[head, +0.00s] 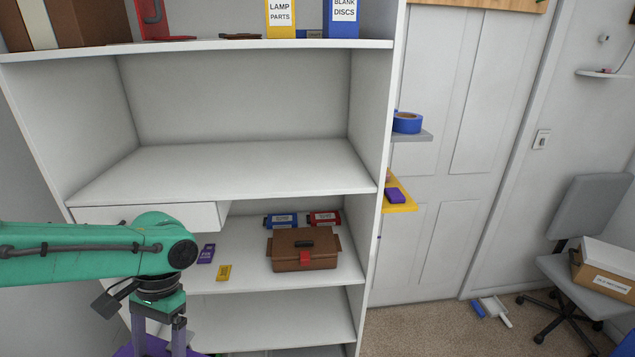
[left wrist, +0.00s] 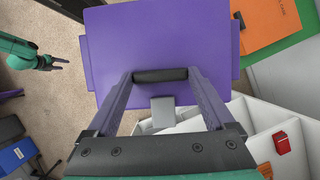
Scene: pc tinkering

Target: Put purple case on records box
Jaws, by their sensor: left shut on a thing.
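The purple case (left wrist: 160,35) fills the top middle of the left wrist view. Its dark handle (left wrist: 160,76) lies between the fingers of my left gripper (left wrist: 161,82), which is shut on it. In the head view my left gripper (head: 158,325) points down at the lower left, in front of the shelves, with part of the purple case (head: 145,348) below it. A cardboard box with a white lid and a label (head: 605,275), likely the records box, sits on the grey chair at the far right, well away from it. My right gripper (left wrist: 57,62) appears open and empty in the left wrist view.
The white shelf unit (head: 384,120) stands close behind my left arm. A brown toolbox (head: 303,250) and small boxes sit on its lower shelf. A yellow side shelf (head: 403,207) sticks out to its right.

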